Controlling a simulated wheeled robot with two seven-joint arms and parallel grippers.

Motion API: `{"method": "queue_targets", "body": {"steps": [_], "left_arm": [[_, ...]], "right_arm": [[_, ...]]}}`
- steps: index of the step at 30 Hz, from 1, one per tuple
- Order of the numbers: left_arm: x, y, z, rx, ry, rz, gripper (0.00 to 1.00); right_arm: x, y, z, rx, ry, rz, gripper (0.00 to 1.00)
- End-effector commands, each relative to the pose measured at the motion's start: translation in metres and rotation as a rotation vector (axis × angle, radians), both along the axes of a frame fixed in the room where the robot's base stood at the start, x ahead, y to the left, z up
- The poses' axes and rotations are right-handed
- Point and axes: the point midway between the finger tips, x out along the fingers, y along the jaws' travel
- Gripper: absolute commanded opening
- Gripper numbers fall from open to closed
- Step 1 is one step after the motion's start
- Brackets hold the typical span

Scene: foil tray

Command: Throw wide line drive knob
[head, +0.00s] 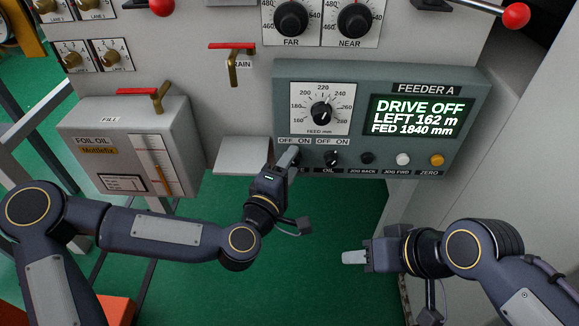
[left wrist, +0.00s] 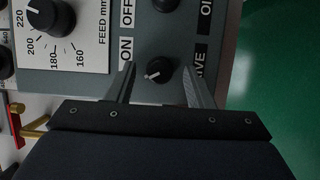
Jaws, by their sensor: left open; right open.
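The feeder panel (head: 375,75) carries a row of controls under its dial. The drive knob (left wrist: 158,70) is small, round and black, with a white mark pointing left and slightly down in the left wrist view. My left gripper (head: 290,157) is open, its two fingers on either side of this knob; I cannot tell whether they touch it. In the head view the gripper mostly hides the knob and its label. The display (head: 418,117) reads DRIVE OFF, LEFT 162 m, FED 1840 mm. My right gripper (head: 354,257) is open and empty, below the panel.
The oil knob (head: 332,158) is close to the right of my left gripper, then jog back (head: 367,158), jog fwd (head: 403,159) and zero (head: 436,160) buttons. The feed dial (head: 321,112) is above. A foil oil box (head: 112,150) stands left.

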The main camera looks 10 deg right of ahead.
Motion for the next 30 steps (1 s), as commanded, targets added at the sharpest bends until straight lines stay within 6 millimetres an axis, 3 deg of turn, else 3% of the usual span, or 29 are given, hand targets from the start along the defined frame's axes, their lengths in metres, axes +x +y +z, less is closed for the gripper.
{"method": "queue_targets", "body": {"steps": [2, 12, 20, 30], "left_arm": [[0.0, 0.0, 0.0, 0.0, 0.0, 0.0, 0.48], [0.0, 0.0, 0.0, 0.0, 0.0, 0.0, 0.04], [-0.001, 0.0, 0.002, 0.026, -0.009, -0.001, 0.04], [-0.001, -0.001, 0.008, 0.222, -0.068, -0.002, 0.04]], "right_arm": [[0.0, 0.0, 0.0, 0.0, 0.0, 0.0, 0.45], [0.0, 0.0, 0.0, 0.0, 0.0, 0.0, 0.45], [0.0, 0.0, 0.005, 0.0, 0.0, 0.0, 0.45], [0.0, 0.0, 0.031, 0.0, 0.0, 0.0, 0.45]]}}
